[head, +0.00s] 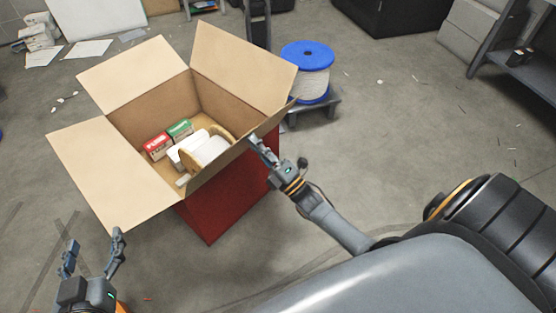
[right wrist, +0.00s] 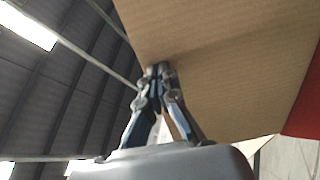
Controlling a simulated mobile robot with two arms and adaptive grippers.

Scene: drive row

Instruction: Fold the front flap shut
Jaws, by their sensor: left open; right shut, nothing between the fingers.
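An open cardboard box with a red outer side (head: 228,205) stands on the floor. Its front flap (head: 276,122) is raised and seen nearly edge-on in the head view; its brown face fills much of the right wrist view (right wrist: 225,70). My right gripper (head: 258,146) is shut and empty at the outer side of this flap. In the right wrist view its fingertips (right wrist: 160,70) are at the cardboard; whether they touch it I cannot tell. My left gripper (head: 94,238) is open and empty, below the box's left flap (head: 105,170).
The back-left flap (head: 130,75) and back-right flap (head: 243,58) stand open. Inside are a red carton (head: 157,146), a green carton (head: 180,129) and a spool (head: 205,150). A blue-ended reel (head: 308,58) stands behind.

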